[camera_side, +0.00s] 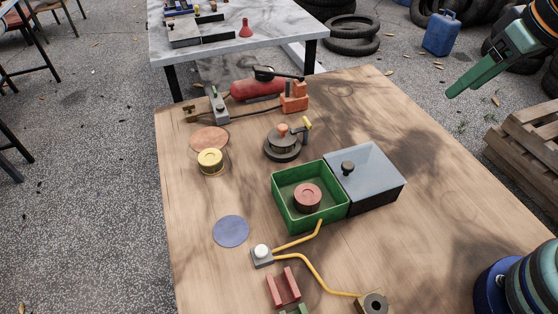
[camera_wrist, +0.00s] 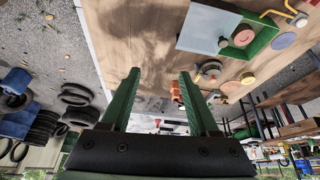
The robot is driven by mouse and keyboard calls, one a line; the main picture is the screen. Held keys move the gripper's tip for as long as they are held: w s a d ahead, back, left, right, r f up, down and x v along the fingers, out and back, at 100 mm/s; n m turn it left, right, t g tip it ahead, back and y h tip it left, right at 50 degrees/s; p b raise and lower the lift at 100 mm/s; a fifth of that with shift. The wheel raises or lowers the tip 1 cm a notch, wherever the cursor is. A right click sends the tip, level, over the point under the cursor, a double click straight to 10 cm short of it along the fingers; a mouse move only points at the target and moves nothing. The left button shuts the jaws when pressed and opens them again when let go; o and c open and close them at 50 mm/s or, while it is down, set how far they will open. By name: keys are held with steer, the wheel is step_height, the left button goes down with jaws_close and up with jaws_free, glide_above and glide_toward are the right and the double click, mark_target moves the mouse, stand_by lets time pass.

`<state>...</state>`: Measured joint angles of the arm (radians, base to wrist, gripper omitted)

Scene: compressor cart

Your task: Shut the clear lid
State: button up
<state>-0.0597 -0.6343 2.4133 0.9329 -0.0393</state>
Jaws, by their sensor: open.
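The clear lid (camera_side: 366,172) is a grey-blue see-through panel with a black knob (camera_side: 347,167). It lies to the right of the green box (camera_side: 283,205), against its right edge, leaving the box open at the top. A red round piece (camera_side: 307,197) sits inside the box. In the wrist view the lid (camera_wrist: 204,27) shows upper right of centre, beside the green box (camera_wrist: 262,38). My gripper (camera_wrist: 159,75) is open with nothing between its green fingers. In the side view my gripper (camera_side: 470,80) is high at the upper right, well apart from the lid.
A yellow round piece (camera_side: 210,161) and a dark round fixture (camera_side: 283,145) stand left of and behind the box. A red tank (camera_side: 257,88) lies at the back. A white button (camera_side: 261,252) with yellow tubing is in front. Bare wood lies right of the lid.

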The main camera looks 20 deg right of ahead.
steer(key=w+a+f+n+g, duration=0.25)
steer(key=w+a+n, duration=0.2)
steer(key=a, duration=0.45)
steer(key=n+g, duration=0.3)
glide_toward(347, 165)
steer(key=shift+t, duration=0.25)
steer(key=f, duration=0.8)
steer(key=shift+s+f, duration=0.2)
jaws_close()
steer(key=shift+r, duration=0.1)
